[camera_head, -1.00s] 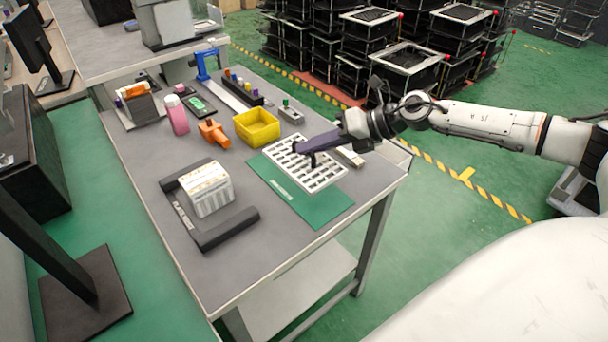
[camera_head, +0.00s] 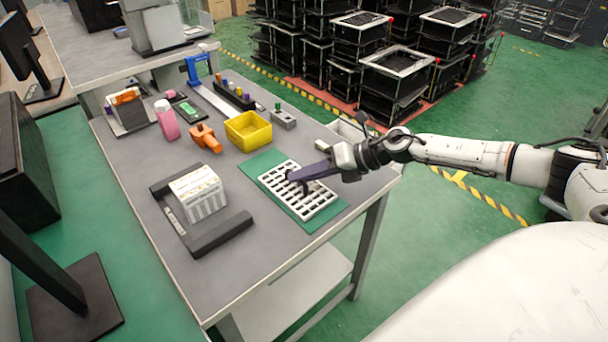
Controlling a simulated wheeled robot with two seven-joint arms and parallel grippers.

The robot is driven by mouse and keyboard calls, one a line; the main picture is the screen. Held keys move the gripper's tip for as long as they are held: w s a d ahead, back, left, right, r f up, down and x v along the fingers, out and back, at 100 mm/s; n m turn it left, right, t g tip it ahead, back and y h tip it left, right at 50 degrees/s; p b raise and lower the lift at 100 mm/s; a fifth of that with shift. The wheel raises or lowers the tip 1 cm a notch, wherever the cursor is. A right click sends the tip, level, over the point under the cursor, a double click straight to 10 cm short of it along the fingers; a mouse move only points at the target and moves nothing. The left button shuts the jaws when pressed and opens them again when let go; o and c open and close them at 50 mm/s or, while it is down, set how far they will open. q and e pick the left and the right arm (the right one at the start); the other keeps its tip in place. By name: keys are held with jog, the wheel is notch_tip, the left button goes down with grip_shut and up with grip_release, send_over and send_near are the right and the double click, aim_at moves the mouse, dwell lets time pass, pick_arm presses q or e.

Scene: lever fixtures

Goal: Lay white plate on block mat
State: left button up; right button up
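The white plate (camera_head: 318,205), a flat rectangle with rows of slots, is over the middle of the green block mat (camera_head: 264,163). Green shows at both ends of the mat. I cannot tell whether the plate touches the mat or is just above it. My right gripper (camera_head: 298,182), with dark purple fingers, reaches in from the right and appears shut on the plate's slotted middle. Its fingers hide part of the plate. My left gripper is not in view.
A white block-shaped object (camera_head: 200,194) sits in a dark tray (camera_head: 225,234) left of the mat. A yellow bin (camera_head: 248,131), an orange part (camera_head: 205,138) and a pink bottle (camera_head: 166,120) stand behind. Bare grey tabletop lies in front of the mat.

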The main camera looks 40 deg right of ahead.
jog(key=shift+o, duration=0.8)
jog(key=shift+r, duration=0.1)
jog(key=shift+r, duration=0.15)
jog(key=v, duration=1.2)
